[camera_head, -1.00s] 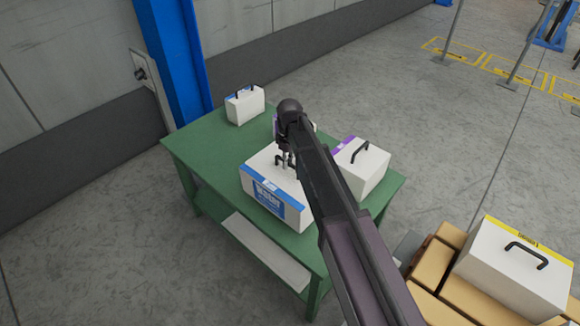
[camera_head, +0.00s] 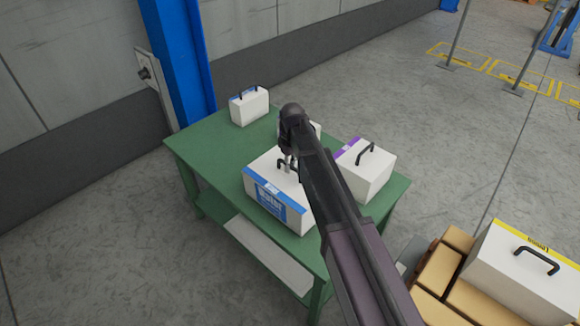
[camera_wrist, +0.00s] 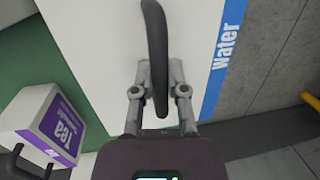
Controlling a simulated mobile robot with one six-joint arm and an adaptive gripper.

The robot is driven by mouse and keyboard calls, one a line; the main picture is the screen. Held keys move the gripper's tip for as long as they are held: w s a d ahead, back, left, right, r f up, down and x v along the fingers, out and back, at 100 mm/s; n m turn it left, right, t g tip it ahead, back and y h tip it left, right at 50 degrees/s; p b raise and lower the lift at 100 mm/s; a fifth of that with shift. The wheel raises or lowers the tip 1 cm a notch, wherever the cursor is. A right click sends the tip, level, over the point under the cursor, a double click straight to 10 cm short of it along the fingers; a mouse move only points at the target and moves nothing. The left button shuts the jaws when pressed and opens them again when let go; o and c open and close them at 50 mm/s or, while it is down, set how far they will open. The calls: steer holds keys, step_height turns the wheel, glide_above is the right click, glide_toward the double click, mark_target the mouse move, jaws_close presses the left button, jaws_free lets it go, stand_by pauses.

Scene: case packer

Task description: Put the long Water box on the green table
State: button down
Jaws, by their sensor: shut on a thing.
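The long Water box (camera_head: 273,190) is white with a blue label band and a black handle. It is at the green table (camera_head: 202,150), over its front middle; I cannot tell whether its base touches the top. My gripper (camera_head: 288,166) is above the box and shut on its handle. In the wrist view my gripper (camera_wrist: 160,95) has its fingers on either side of the black handle, and the Water box (camera_wrist: 100,30) shows its blue "Water" strip at the right. My arm hides part of the box's right side.
A white box with a purple Tea label (camera_head: 365,170) stands close on the right of the table. A small white box with a blue label (camera_head: 249,106) stands at the back left corner. Another box is mostly hidden behind my arm. A yellow-labelled box (camera_head: 515,270) sits on brown cartons (camera_head: 440,272) at the lower right.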

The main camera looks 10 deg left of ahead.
steer(key=shift+f+b, duration=0.35)
steer(key=shift+f, duration=0.2)
steer(key=c, duration=0.7)
jaws_free()
steer(key=shift+s, duration=0.1)
steer(key=shift+o, duration=0.2)
steer(key=shift+r, duration=0.1)
step_height(320, 180, up, 12)
steer(key=w+p, duration=0.2)
steer(key=p, duration=1)
steer(key=shift+w, duration=0.1)
steer(key=shift+f, duration=0.2)
